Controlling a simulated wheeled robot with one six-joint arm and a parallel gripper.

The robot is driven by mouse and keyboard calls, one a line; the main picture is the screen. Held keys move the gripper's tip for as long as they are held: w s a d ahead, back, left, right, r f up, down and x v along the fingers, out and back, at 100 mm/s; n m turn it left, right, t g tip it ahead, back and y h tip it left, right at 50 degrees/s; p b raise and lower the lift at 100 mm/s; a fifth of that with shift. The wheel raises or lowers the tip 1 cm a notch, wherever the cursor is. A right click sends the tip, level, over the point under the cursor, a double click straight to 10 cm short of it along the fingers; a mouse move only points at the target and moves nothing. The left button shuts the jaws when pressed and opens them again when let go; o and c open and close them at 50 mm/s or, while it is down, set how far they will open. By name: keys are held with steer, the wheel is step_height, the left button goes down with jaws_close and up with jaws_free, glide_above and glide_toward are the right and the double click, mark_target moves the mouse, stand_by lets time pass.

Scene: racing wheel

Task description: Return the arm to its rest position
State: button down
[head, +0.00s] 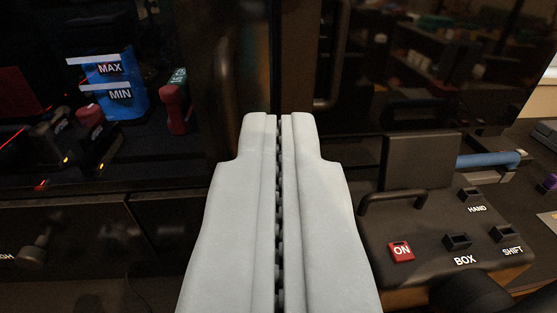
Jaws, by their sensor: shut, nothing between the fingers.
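My gripper (279,118) fills the lower middle of the head view. Its two pale grey fingers are shut against each other, with nothing held between them. The fingers point forward toward a dark, glossy upright panel. The arm behind the gripper is out of view.
A dark control box (430,245) stands to the right, with a red ON button (401,251), switches labelled HAND, BOX and SHIFT, and a handle (392,198). A blue MAX/MIN container (118,88) and red-handled items (176,108) are at left. A blue cylinder (488,159) lies far right.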

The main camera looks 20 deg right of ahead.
steer(key=shift+v, duration=1.85)
steer(key=s+a+r+n+t+y, duration=0.1)
steer(key=s+a+r+y, duration=0.15)
steer(key=s+a, duration=0.6)
steer(key=s+a+r+n+y, duration=0.1)
steer(key=s+a+r+y, duration=0.15)
steer(key=s+a, duration=0.65)
steer(key=s+a+f+n+y, duration=0.1)
steer(key=s+a+f, duration=0.1)
steer(key=s, duration=1)
steer(key=s+a+f+n, duration=0.1)
steer(key=s+a+f, duration=0.1)
steer(key=s, duration=1)
steer(key=shift+a+f+y, duration=0.4)
steer(key=shift+f, duration=0.05)
steer(key=shift+w, duration=0.1)
